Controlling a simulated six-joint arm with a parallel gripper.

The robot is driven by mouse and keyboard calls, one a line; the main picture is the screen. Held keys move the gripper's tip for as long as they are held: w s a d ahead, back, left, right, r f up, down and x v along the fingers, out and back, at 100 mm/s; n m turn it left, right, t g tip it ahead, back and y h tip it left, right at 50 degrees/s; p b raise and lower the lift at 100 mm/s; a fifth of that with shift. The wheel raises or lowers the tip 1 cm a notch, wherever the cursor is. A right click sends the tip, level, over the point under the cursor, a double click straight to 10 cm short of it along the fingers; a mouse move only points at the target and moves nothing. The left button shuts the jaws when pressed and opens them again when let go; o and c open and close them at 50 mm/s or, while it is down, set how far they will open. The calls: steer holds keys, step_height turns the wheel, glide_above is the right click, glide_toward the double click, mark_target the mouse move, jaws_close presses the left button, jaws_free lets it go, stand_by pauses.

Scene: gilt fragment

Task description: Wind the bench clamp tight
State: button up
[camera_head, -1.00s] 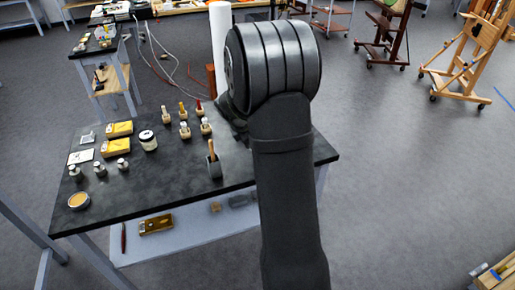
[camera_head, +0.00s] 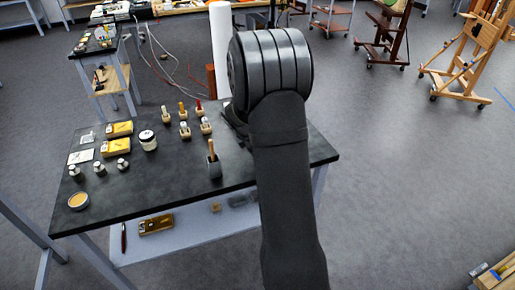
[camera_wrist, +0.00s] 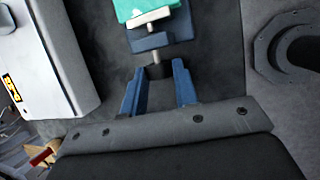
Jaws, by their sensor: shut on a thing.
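In the wrist view the bench clamp (camera_wrist: 163,41) lies ahead of my gripper, with a blue-grey block and a bright metal screw. A teal-green piece (camera_wrist: 142,7) shows at its far end, cut off by the top edge. My gripper (camera_wrist: 158,67) has its blue fingers on either side of the dark knob (camera_wrist: 157,72) at the near end of the screw, and is shut on it. How tight the clamp is cannot be told. In the head view my arm hides the gripper and the clamp.
A pale box with a yellow label (camera_wrist: 50,58) stands left of the clamp in the wrist view. In the head view several bottles, a white jar (camera_head: 148,140) and a brush pot (camera_head: 214,167) stand on the dark bench (camera_head: 165,190). Its front middle is clear.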

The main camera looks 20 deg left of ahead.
steer(key=shift+d+m+t+y, duration=0.2)
steer(key=shift+t+y, duration=0.35)
steer(key=shift+t, duration=0.15)
steer(key=shift+d+m+t+y, duration=0.15)
steer(key=shift+m+t+y, duration=0.05)
steer(key=shift+t+y, duration=0.45)
steer(key=shift+s+f+t, duration=0.1)
steer(key=shift+s+t, duration=0.05)
steer(key=shift+t, duration=0.1)
steer(key=shift+a, duration=0.1)
steer(key=o, duration=1)
steer(key=shift+s, duration=0.15)
steer(key=v, duration=1.7)
steer(key=shift+d, duration=0.35)
